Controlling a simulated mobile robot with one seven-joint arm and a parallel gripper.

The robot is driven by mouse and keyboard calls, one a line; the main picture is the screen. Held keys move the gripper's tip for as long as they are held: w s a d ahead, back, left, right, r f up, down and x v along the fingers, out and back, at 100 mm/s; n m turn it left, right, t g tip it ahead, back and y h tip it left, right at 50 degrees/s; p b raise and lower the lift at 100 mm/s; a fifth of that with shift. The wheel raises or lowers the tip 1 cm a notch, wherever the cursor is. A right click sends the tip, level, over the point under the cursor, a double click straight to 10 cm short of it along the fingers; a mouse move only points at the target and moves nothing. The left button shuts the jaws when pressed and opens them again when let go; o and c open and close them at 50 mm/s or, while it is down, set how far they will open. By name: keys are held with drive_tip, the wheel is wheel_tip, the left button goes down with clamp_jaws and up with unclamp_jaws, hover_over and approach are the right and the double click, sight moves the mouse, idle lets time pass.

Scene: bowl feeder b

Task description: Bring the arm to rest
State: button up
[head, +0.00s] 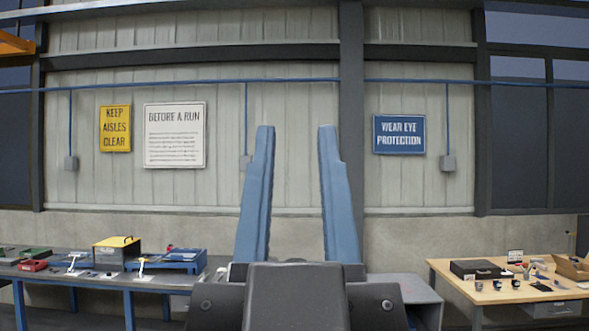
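My gripper (296,135) stands upright in the middle of the head view, close to the camera. Its two long blue fingers point up and are wide apart. Nothing shows between them but the wall behind. The dark grey gripper body fills the bottom centre, and the rest of my arm is hidden below it.
A grey bench (95,282) with blue legs stands at the left, bearing a yellow-topped box (116,250), a blue device (172,260) and a red bin (33,266). A wooden table (510,294) with small items stands at the right. A grey cabinet (415,289) is partly hidden behind my gripper.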

drive_tip(key=shift+w, duration=0.1)
idle(0.3)
wheel_tip(320, 180, down, 4)
drive_tip(key=b, duration=0.3)
drive_tip(key=shift+a+r, duration=0.1)
drive_tip(key=shift+r, duration=0.15)
idle(0.7)
